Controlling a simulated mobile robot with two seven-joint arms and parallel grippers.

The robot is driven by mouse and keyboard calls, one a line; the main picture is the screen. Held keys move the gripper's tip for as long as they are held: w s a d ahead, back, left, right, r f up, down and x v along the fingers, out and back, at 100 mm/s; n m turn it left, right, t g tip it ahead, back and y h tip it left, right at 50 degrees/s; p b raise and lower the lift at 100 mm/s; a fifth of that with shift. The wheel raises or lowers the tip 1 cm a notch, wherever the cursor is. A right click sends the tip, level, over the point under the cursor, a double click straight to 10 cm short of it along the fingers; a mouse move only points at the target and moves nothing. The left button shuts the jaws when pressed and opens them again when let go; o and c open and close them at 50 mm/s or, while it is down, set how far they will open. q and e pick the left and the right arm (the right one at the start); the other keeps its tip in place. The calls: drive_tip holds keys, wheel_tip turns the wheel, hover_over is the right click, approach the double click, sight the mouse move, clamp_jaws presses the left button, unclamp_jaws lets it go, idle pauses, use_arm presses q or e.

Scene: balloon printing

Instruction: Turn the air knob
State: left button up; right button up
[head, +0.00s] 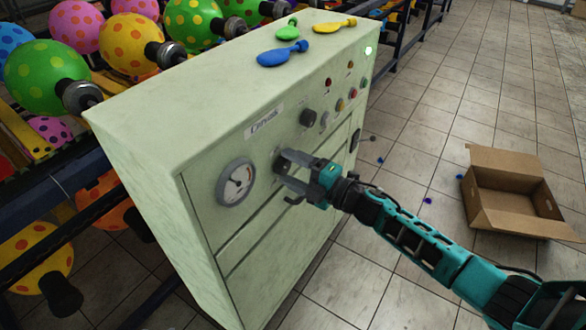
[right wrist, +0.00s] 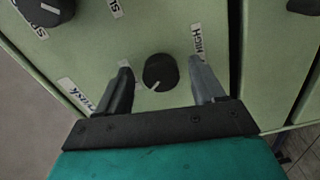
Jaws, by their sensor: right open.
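A round black knob (right wrist: 160,72) with a white pointer mark sits on the pale green cabinet front (right wrist: 150,30). A "HIGH" label (right wrist: 197,40) is beside it. In the head view, the knob (head: 280,163) is partly hidden by my right gripper (head: 287,178), just right of a round gauge (head: 236,182). In the right wrist view, my right gripper (right wrist: 160,64) is open, with one finger on each side of the knob and gaps showing. Whether the fingertips reach past its face is hard to tell. My left gripper is not in view.
Another black knob (head: 308,117) and several coloured buttons (head: 340,104) are higher on the panel. Blue (head: 282,54), green (head: 287,31) and yellow (head: 334,26) deflated balloons lie on top. An open cardboard box (head: 510,200) stands on the floor at right. Inflated balloons are at left.

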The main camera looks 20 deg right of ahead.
drive_tip(key=v, duration=1.3)
